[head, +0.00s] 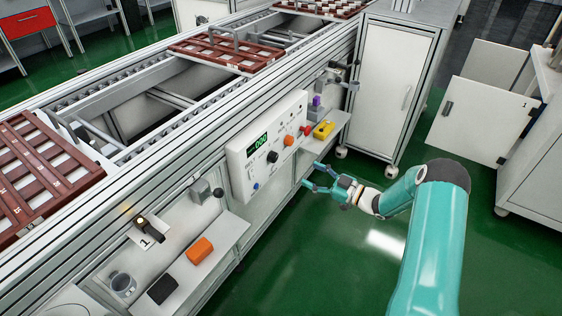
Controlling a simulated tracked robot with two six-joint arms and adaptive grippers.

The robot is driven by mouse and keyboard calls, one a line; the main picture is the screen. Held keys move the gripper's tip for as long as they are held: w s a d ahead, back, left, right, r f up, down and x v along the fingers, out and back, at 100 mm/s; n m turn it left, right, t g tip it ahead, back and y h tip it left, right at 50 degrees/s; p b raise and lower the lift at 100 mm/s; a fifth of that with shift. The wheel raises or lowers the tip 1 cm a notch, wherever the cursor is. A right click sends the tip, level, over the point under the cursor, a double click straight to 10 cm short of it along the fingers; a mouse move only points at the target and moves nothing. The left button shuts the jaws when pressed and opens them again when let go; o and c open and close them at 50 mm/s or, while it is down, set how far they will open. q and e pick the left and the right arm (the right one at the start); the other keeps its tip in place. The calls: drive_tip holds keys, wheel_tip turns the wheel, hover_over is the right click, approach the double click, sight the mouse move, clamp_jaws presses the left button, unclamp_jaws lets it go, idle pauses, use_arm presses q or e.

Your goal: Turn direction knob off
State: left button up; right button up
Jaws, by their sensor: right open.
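A white control panel (266,143) is fixed to the side of the conveyor, with a green display reading "000". A black knob (272,157) sits near the panel's middle, and an orange knob (289,140) is to its right. Which of them is the direction knob I cannot read, as the labels are too small. My right gripper (308,177) is open and empty, below and to the right of the panel, apart from the knobs. My left gripper is not in view.
A shelf (332,128) right of the panel holds a yellow object (324,129). A lower-left shelf (222,236) holds an orange object (199,250) and a black object (162,289). A white cabinet (393,85) stands behind my right arm. The green floor is open beside the conveyor.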

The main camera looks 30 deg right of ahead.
sight(276, 159)
drive_tip(key=b+x, duration=0.1)
drive_tip(key=x, duration=1.2)
drive_tip(key=shift+b, duration=0.3)
